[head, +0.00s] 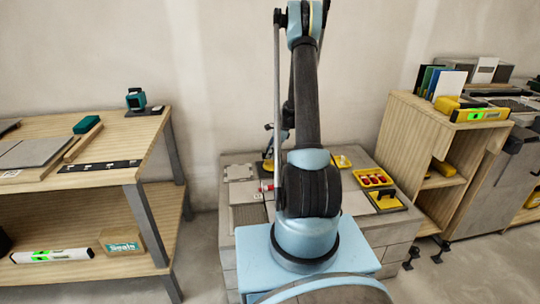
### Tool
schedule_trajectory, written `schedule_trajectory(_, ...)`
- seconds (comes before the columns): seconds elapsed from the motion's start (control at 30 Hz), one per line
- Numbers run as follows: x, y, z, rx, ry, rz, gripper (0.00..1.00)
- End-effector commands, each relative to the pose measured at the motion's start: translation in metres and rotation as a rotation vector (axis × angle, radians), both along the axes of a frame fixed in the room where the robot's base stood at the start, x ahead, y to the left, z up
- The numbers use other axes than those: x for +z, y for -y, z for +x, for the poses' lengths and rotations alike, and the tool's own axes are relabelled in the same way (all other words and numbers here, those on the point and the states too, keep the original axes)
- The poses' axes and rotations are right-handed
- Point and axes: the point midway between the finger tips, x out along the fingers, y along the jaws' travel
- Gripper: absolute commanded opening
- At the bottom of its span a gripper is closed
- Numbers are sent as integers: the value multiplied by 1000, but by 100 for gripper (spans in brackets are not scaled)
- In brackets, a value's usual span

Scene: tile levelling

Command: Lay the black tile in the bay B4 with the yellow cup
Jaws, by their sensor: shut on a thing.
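My arm stands in front of the stone bench (365,222) and hides much of its middle. What looks like my gripper (268,150) shows small and dark at the left of the arm, over the back of the bench. It is shut on a small yellow thing (267,166), which looks like the yellow cup. I cannot make out the black tile beneath it. The bay marks are too small to read, so I cannot tell which bay is B4.
A yellow tray with red things (374,178) and a yellow tray with a black handled thing (387,199) lie at the bench's right. A wooden table (150,130) stands at the left, and a wooden shelf unit (405,125) at the right.

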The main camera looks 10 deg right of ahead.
Motion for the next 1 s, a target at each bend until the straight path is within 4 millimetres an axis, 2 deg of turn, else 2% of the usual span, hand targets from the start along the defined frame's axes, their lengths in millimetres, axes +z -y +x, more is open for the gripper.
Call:
schedule_trajectory(0.03,0,0,0,0,0,0,20)
schedule_trajectory(0.13,0,0,0,0,0,0,42)
schedule_trajectory(0.57,4,2,0,0,0,0,42)
schedule_trajectory(0.77,27,11,0,-1,0,0,42)
schedule_trajectory(1.0,69,29,1,-1,-2,0,42)
